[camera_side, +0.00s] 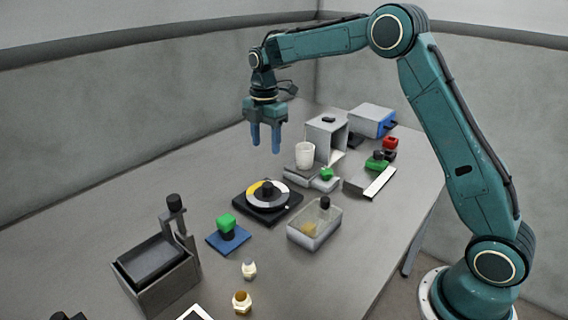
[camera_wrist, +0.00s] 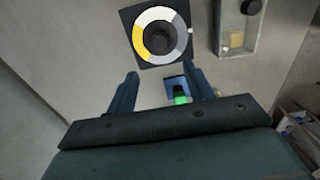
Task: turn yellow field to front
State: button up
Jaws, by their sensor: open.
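A round dial (camera_side: 281,187) with a white, grey and yellow ring and a black centre knob (camera_side: 267,188) sits on a black square base (camera_side: 241,206). The yellow field (camera_side: 256,189) is on the dial's left side in the side view. The wrist view shows the dial (camera_wrist: 159,14) at the top, with its yellow field (camera_wrist: 141,42) at the lower left. My gripper (camera_side: 265,152) points down, open and empty, in the air above and behind the dial. In the wrist view its fingers (camera_wrist: 159,84) are apart, with nothing between them touching.
A green knob on a blue plate (camera_side: 229,239) stands in front of the dial. A clear bin (camera_side: 315,222) is to its right. A white cup (camera_side: 304,155) and grey boxes are behind; a grey holder (camera_side: 157,276) is front left. The table's left rear is clear.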

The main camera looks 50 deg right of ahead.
aim_at(267, 184)
jog(key=shift+f, duration=0.15)
notch_tip(267, 184, down, 14)
jog(key=shift+r, duration=0.2)
dwell(0.6)
jog(key=c, duration=1)
